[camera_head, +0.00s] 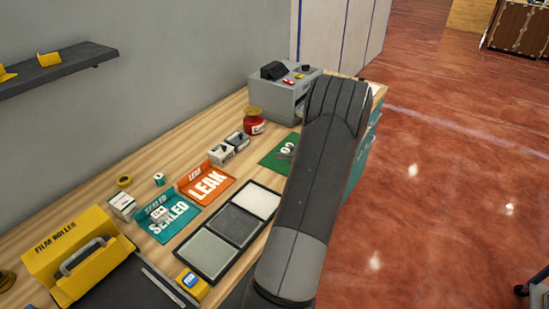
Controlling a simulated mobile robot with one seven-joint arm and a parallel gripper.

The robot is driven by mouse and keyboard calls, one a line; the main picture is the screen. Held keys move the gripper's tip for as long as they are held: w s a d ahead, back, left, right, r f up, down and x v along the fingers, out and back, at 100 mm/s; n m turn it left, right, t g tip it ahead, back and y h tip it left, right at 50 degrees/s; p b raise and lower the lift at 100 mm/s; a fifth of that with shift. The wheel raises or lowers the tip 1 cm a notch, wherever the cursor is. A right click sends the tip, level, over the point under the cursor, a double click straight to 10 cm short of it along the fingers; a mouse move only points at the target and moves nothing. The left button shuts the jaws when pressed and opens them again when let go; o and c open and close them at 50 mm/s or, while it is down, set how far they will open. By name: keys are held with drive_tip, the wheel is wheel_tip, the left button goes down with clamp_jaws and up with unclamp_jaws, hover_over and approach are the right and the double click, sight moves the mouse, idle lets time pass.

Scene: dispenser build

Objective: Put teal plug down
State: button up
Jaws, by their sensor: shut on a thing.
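My arm reaches up over the right part of the bench, and my gripper is not in view, hidden behind the arm. No teal plug can be made out for certain. A small teal and white round piece (159,179) stands on the bench behind the teal SEALED tray (176,224). A small pale object (158,214) sits on that tray. The orange LEAK tray (207,184) is beside it. A green mat (274,160) lies near my arm, with a small grey and white item or marking on it, too small to tell.
A three-panel tray (230,228) lies in front of the labelled trays. A yellow film roller box (72,250) stands at the left. A grey machine (280,97), a red jar (254,124) and small grey boxes (222,154) stand at the back. Bare wood (195,148) shows along the wall.

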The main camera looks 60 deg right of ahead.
drive_tip(key=r+v, duration=0.1)
drive_tip(key=v, duration=0.6)
drive_tip(key=n+g+y, duration=0.4)
drive_tip(key=n+y, duration=0.6)
hover_over(222, 186)
wheel_tip(222, 186, down, 6)
drive_tip(key=shift+d+f, duration=0.1)
drive_tip(key=shift+w+f, duration=0.1)
drive_tip(key=shift+f, duration=2)
drive_tip(key=shift+f, duration=0.1)
drive_tip(key=o, duration=1)
